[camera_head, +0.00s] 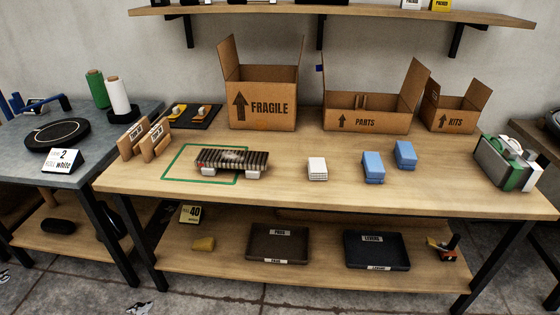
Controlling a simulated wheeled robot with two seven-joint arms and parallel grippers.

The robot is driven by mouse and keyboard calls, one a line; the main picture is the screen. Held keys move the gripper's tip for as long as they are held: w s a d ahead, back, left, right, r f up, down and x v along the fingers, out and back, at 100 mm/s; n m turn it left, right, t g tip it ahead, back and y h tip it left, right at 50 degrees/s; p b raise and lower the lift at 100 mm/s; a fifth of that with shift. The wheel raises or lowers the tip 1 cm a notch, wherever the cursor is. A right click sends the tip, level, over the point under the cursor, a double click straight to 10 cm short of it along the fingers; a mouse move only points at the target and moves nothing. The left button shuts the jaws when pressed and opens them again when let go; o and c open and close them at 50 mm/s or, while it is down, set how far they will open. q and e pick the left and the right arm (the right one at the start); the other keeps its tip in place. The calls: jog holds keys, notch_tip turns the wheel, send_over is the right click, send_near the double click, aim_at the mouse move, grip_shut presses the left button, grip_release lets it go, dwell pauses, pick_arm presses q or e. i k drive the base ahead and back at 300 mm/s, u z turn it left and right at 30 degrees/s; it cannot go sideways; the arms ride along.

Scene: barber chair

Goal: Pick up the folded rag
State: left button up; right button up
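A small white block-shaped stack with thin layered lines (318,169) lies near the middle of the wooden workbench (290,193); it looks like the folded rag, though its material is hard to tell. Two blue folded-looking blocks, one nearer (373,168) and one farther back (405,155), lie to its right. They are apart from the white stack. Neither of my grippers is in view.
A dark slatted piece on white feet (232,160) stands partly inside a green outline. Open cardboard boxes marked FRAGILE (262,105), PARTS (366,121) and KITS (455,118) line the back. A tape dispenser (508,163) stands right. The front strip is clear.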

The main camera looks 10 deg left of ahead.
aim_at(316, 166)
jog(key=u, duration=0.25)
jog(key=k, duration=0.3)
jog(key=z, duration=0.75)
jog(key=i, duration=0.9)
jog(key=u, duration=1.05)
jog(key=i, duration=0.45)
jog(key=u, duration=0.5)
